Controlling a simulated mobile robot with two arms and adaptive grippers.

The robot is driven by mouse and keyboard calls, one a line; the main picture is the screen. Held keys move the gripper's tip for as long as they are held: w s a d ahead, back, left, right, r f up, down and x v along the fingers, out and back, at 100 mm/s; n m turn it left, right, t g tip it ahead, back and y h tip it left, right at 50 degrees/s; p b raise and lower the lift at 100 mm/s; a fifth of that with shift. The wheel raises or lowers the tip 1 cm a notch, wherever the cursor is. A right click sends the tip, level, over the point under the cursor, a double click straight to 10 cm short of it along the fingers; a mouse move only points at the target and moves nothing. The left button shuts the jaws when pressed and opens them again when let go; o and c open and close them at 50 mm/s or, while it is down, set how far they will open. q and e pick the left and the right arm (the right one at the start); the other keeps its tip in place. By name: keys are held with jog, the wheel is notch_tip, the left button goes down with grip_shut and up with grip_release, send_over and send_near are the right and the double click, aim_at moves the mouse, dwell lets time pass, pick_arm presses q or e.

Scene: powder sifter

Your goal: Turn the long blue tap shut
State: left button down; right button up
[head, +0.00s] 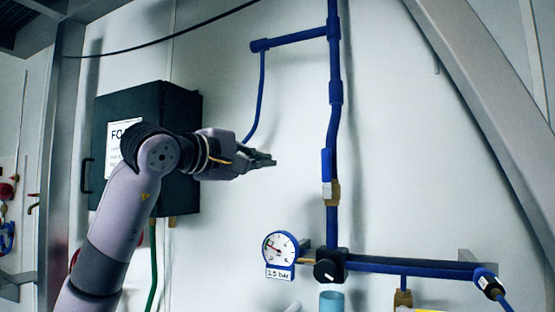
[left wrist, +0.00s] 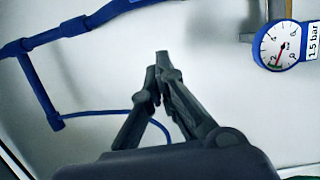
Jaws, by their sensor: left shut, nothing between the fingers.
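The long blue tap handle (head: 327,164) sits on a brass valve body (head: 331,193) on the vertical blue pipe. The handle points upward, roughly in line with the pipe. My left gripper (head: 272,161) is in front of the white wall, left of the tap and apart from it. Its fingers are shut and empty, pointing right. In the left wrist view the gripper (left wrist: 161,58) is shut, with bare wall ahead of it. The tap cannot be made out clearly in the left wrist view. My right gripper is not in view.
A round gauge (head: 281,248) and a black knob (head: 329,266) sit below the tap. The blue pipe (head: 334,50) runs up the wall, with a thin blue hose (head: 261,95) to its left. A black box (head: 180,105) hangs behind my left arm. Bare wall separates gripper and tap.

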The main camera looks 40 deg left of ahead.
aim_at(327, 174)
pick_arm(q)
jog(key=w+d+p, duration=0.4)
jog(key=w, duration=0.5)
jog(key=shift+w, duration=0.2)
jog(key=shift+f, duration=0.1)
